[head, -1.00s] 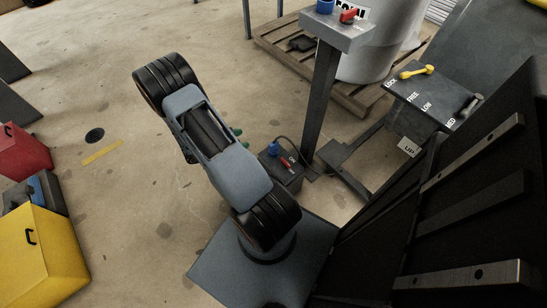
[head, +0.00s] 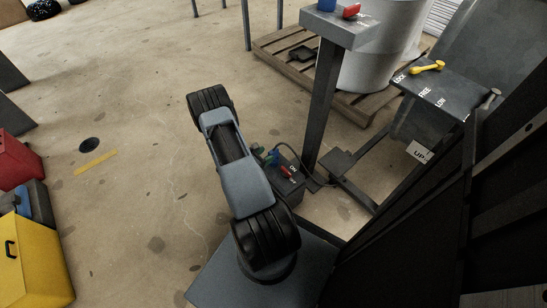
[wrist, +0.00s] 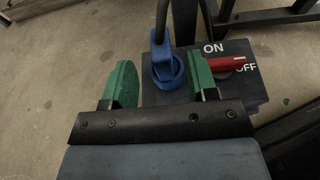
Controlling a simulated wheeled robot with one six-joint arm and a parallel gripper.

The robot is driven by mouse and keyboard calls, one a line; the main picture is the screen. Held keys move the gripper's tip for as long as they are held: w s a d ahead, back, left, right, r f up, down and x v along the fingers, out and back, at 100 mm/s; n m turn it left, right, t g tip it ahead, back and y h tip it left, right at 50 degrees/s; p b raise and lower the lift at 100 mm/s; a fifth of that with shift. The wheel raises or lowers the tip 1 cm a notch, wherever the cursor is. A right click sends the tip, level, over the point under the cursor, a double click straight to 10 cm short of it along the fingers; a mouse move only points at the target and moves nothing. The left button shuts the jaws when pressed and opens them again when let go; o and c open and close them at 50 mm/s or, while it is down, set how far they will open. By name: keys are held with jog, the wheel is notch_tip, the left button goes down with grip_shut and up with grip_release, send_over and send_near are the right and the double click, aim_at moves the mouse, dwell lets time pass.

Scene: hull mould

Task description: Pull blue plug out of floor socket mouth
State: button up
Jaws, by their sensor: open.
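The blue plug (wrist: 161,48), with a dark cable rising from it, stands in the round blue socket mouth (wrist: 166,79) on top of the grey floor box (wrist: 255,92). My gripper (wrist: 159,62) is open, its green fingers on either side of the plug. The left finger is clearly apart from it; the right finger is close beside it, and contact cannot be told.
A red switch (wrist: 226,63) marked ON and OFF sits just right of my right finger, its handle towards OFF. A grey post (head: 322,105) stands behind the box, and a dark frame (head: 400,215) rises on the right. Open floor (head: 130,200) lies left.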

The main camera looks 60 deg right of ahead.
aim_at(269, 153)
jog(key=b+x, duration=0.1)
jog(key=x, duration=0.1)
jog(key=b+x, duration=0.1)
jog(key=x, duration=0.1)
jog(key=shift+a+f, duration=0.1)
jog(key=shift+f, duration=0.15)
jog(key=shift+s+d+f, duration=0.1)
jog(key=shift+s+d, duration=0.1)
jog(key=shift+d, duration=0.45)
jog(key=shift+c, duration=0.5)
grip_shut()
